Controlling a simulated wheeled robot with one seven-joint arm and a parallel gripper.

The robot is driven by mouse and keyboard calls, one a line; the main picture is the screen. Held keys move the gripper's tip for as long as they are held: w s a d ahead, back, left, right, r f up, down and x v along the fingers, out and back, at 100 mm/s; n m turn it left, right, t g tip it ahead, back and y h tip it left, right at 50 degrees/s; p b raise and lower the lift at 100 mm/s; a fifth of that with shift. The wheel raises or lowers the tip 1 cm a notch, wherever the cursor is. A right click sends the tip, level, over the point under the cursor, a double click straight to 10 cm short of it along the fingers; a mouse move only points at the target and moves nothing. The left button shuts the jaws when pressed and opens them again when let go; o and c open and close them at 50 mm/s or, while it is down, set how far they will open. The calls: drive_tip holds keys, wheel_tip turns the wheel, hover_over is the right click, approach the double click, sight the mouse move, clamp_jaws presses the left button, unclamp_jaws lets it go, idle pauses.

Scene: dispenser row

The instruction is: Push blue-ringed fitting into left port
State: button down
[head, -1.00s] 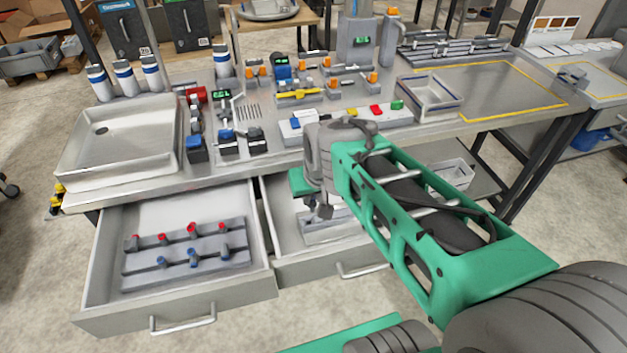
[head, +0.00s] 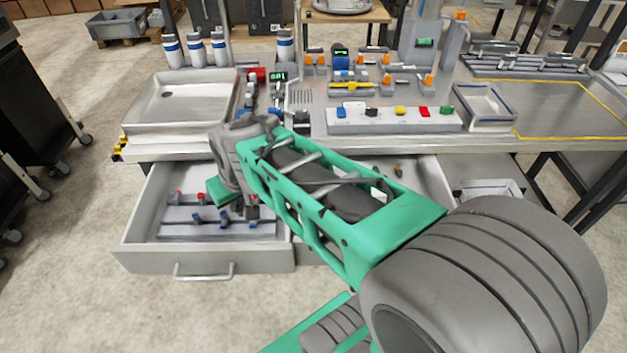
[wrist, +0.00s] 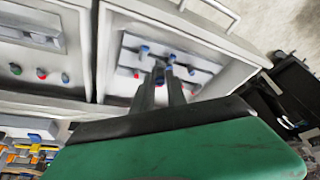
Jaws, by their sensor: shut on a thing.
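The open left drawer (head: 150,222) holds a grey rack (head: 180,231). Red-ringed fittings (head: 201,197) stand in its back row and blue-ringed fittings (head: 197,218) in its front row. My gripper (head: 252,208) reaches down into this drawer at the rack's right part. In the wrist view the gripper (wrist: 161,76) has its fingers close together at the blue row, shut on what looks like a blue-ringed fitting; the fingers hide most of it. Whether it is clear of the rack I cannot tell. The left port cannot be made out; my arm covers part of the bench devices.
The right drawer (wrist: 42,88) is also open, with coloured pieces and a grey tray. On the bench are a sink-like tray (head: 180,108), a panel with coloured buttons (head: 385,120), a display unit (head: 278,78) and a grey bin (head: 488,108). Floor left of the drawer is free.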

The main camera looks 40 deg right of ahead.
drive_tip(key=d+f+n, duration=0.1)
drive_tip(key=d, duration=0.3)
drive_tip(key=d+f+n+y+p, duration=0.1)
drive_tip(key=d, duration=0.4)
drive_tip(key=w+d+f+n, duration=0.1)
drive_tip(key=d, duration=0.3)
drive_tip(key=shift+d+f, duration=0.1)
drive_tip(key=shift+d, duration=0.15)
drive_tip(key=s+d+f+n+y+p, duration=0.1)
drive_tip(key=s+d+f+n, duration=0.15)
drive_tip(key=d, duration=0.45)
drive_tip(key=s+d+f+n+y, duration=0.1)
drive_tip(key=s+d, duration=0.2)
drive_tip(key=d, duration=0.3)
drive_tip(key=shift+d+f+b, duration=0.1)
drive_tip(key=shift+f+b, duration=1.6)
drive_tip(key=shift+f, duration=1.1)
drive_tip(key=shift+s+f, duration=0.1)
drive_tip(key=shift+f+b, duration=1.2)
drive_tip(key=shift+b, duration=0.15)
drive_tip(key=c, duration=1.3)
unclamp_jaws()
